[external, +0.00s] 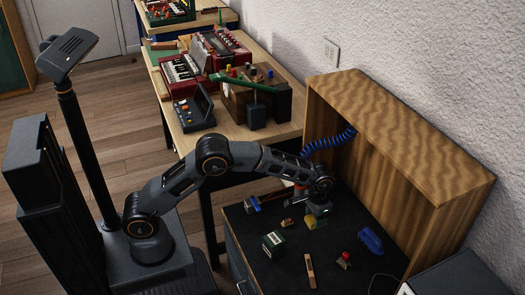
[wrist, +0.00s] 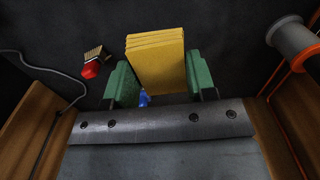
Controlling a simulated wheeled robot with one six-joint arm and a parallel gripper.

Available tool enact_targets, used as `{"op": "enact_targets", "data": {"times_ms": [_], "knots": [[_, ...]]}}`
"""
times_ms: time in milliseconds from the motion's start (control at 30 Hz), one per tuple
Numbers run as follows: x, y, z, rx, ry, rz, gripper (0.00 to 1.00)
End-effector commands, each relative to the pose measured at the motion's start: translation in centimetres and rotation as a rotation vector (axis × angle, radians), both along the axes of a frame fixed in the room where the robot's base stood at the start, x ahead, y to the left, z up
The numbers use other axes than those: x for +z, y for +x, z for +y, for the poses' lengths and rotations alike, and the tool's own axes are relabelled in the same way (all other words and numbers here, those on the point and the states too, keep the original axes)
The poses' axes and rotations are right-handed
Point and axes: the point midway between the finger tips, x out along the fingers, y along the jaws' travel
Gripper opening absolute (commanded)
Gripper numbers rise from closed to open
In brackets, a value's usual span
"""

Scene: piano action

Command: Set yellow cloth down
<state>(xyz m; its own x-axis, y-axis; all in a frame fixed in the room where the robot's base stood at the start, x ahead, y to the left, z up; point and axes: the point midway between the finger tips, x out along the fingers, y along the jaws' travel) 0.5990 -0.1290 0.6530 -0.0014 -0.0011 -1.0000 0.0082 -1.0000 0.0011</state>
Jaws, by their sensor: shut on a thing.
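The yellow cloth (wrist: 157,55) is a folded block between the two green fingers of my gripper (wrist: 162,85) in the wrist view. My gripper is shut on it. In the external view, the cloth (external: 309,223) shows as a small yellow patch just under my gripper (external: 314,213), low over the black bench top (external: 330,282). I cannot tell whether the cloth touches the surface.
Around it lie a blue item (external: 253,204), a green and white box (external: 273,242), a wooden strip (external: 310,270), a red item (external: 343,259) and a blue object (external: 370,240). A wooden hutch (external: 440,205) stands behind. A grey spool (wrist: 292,38) shows in the wrist view.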

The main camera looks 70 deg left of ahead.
Motion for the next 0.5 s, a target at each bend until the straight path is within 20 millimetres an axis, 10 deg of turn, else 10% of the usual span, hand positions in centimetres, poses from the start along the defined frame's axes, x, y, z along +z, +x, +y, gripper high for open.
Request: {"op": "enact_targets", "data": {"times_ms": [500], "knots": [[-6.2, 6.4, -1.4, 0.002, 0.0, 0.0, 0.29]]}}
